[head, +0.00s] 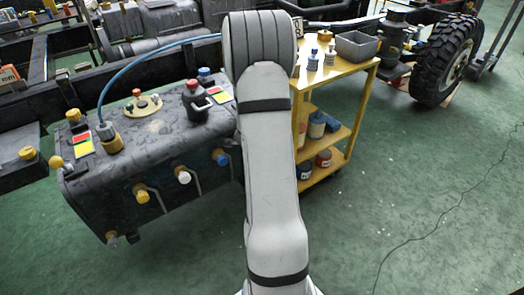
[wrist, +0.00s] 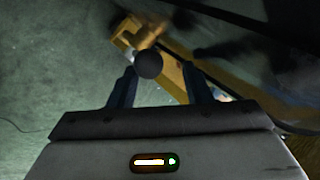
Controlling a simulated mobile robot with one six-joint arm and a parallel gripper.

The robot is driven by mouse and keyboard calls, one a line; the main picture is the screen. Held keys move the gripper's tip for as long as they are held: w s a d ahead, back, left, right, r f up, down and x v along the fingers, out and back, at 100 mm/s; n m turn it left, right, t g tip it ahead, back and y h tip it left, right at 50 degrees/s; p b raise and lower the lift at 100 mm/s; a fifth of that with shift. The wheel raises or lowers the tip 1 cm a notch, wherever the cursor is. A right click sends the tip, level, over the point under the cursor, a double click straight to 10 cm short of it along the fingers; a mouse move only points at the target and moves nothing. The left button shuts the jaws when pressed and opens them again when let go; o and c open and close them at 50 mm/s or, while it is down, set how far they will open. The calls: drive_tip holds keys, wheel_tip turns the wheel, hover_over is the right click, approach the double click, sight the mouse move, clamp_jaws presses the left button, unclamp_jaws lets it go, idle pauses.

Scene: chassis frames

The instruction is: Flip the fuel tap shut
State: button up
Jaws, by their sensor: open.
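A dark fuel tank (head: 90,195) fills the left of the head view. Its front face carries a yellow-capped fitting (head: 142,196), a white one (head: 184,177) and a blue one (head: 222,160), with thin handles or pipes hanging beside them. I cannot tell which is the fuel tap. My gripper is hidden behind my arm in the head view. In the wrist view my gripper (wrist: 158,68) is open, its two dark fingers apart. A dark round knob (wrist: 149,63) shows between the fingertips; I cannot tell what it belongs to or whether it touches them.
A yellow shelf cart (head: 345,68) with bottles, cans and a grey bin (head: 357,46) stands right of my arm. A blue hose (head: 140,58) arches over the tank top. A large tyre (head: 441,62) stands at back right. The green floor on the right is mostly clear, with a thin cable.

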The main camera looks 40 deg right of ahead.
drive_tip(key=shift+r, duration=0.1)
drive_tip(key=p+v, duration=0.3)
drive_tip(key=v, duration=0.4)
drive_tip(key=shift+a+r+p, duration=0.25)
drive_tip(key=shift+p, duration=0.15)
drive_tip(key=shift+s, duration=0.15)
